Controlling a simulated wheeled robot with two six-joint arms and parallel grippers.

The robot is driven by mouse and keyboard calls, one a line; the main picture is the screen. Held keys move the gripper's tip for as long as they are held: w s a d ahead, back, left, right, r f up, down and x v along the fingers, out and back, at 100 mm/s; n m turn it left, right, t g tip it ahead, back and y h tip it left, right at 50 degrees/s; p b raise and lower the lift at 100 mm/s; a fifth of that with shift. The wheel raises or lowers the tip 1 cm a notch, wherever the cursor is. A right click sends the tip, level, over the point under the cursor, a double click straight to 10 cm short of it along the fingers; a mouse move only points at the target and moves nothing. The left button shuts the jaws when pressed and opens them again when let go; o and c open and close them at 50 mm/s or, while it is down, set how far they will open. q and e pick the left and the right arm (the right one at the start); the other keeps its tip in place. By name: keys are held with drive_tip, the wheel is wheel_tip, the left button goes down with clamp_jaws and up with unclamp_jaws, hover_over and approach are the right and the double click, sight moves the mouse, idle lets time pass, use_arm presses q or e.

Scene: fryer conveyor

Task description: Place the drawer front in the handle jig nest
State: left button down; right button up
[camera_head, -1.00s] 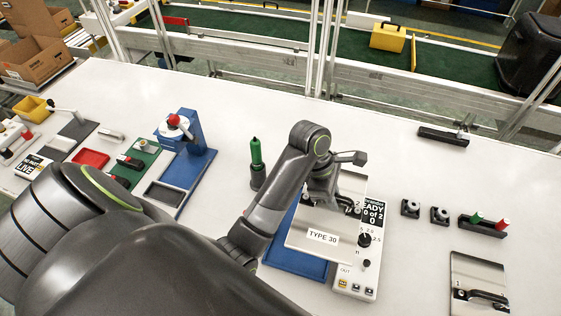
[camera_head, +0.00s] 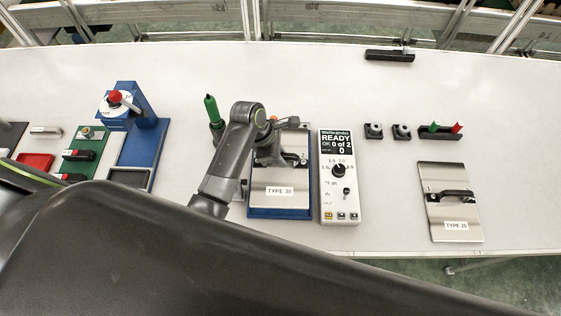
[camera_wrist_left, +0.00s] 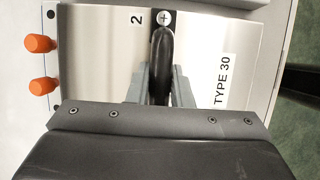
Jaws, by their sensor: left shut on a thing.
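The drawer front (camera_head: 265,195) is a brushed-metal panel labelled TYPE 30, with a dark bar handle (camera_wrist_left: 162,45) on its face. My left gripper (camera_head: 282,158) is shut on this handle, one finger on each side in the wrist view. The panel lies over the blue handle jig nest (camera_head: 279,213), roughly square with it. The nest's blue edge shows along the near side. I cannot tell whether the panel is fully seated or slightly above. My left arm hides part of the panel's far left area. My right gripper is out of view.
A white controller (camera_head: 346,205) reading READY, 0 of 2, stands close to the right of the nest. A TYPE 25 panel (camera_head: 447,207) lies farther right. A green screwdriver-like tool (camera_head: 212,110) stands behind-left. Two orange knobs (camera_wrist_left: 40,43) sit beside the panel.

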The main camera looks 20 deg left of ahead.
use_arm(q)
drive_tip(key=shift+w+d+f, duration=0.1)
drive_tip(key=shift+d+f, duration=0.05)
drive_tip(key=shift+f, duration=0.3)
drive_tip(key=shift+f+p, duration=0.35)
drive_tip(key=shift+f, duration=1.6)
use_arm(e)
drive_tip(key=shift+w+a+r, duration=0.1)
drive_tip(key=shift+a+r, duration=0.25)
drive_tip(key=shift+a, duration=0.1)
use_arm(q)
drive_tip(key=shift+f, duration=0.15)
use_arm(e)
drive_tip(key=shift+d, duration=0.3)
use_arm(q)
drive_tip(key=c, duration=1.3)
unclamp_jaws()
drive_tip(key=shift+a+r, duration=0.3)
drive_tip(key=shift+r, duration=0.3)
drive_tip(key=b+v, duration=0.2)
drive_tip(key=v, duration=0.9)
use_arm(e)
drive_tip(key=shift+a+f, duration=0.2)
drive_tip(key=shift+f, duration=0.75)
